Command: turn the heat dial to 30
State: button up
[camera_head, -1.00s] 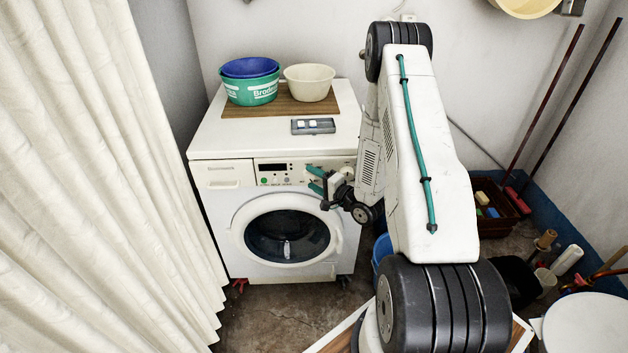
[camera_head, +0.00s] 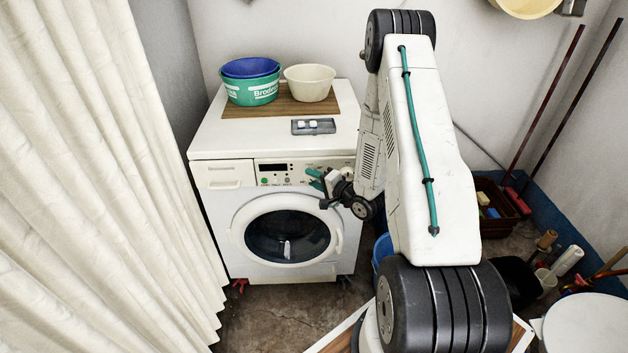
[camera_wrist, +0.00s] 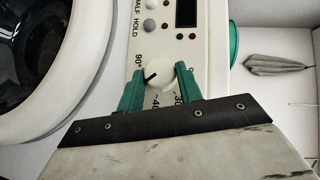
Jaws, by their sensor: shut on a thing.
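The heat dial (camera_wrist: 163,72) is a round white knob with a black pointer mark on the washing machine's (camera_head: 230,210) front panel. In the wrist view its mark points to the lower left, between the printed 90 and 40; the 30 is farther right, partly behind a finger. My gripper (camera_wrist: 160,76) has its two green fingers on either side of the dial, shut on it. In the head view my gripper (camera_head: 316,179) is at the panel's right part, and the dial cannot be made out there.
The round door (camera_head: 287,237) is closed below the panel. A white curtain (camera_head: 90,180) hangs at the left. A blue bucket (camera_head: 382,249) stands at the machine's right.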

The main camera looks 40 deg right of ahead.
jog(key=shift+w+a+r+n+g+h, duration=0.2)
jog(key=shift+a+r+n+g+h, duration=0.1)
jog(key=shift+n+g+h, duration=1.2)
jog(key=shift+w+a+r+n+g+h, duration=0.15)
jog(key=shift+w+a+n+g+h, duration=0.1)
jog(key=shift+n+g+h, duration=1.25)
jog(key=shift+w+a+r+n+g+h, duration=0.2)
jog(key=shift+a+r+n+g+h, duration=0.1)
jog(key=shift+n+g+h, duration=1.2)
jog(key=shift+g+h, duration=0.4)
jog(key=o, duration=1)
jog(key=shift+f, duration=0.1)
jog(key=v, duration=0.8)
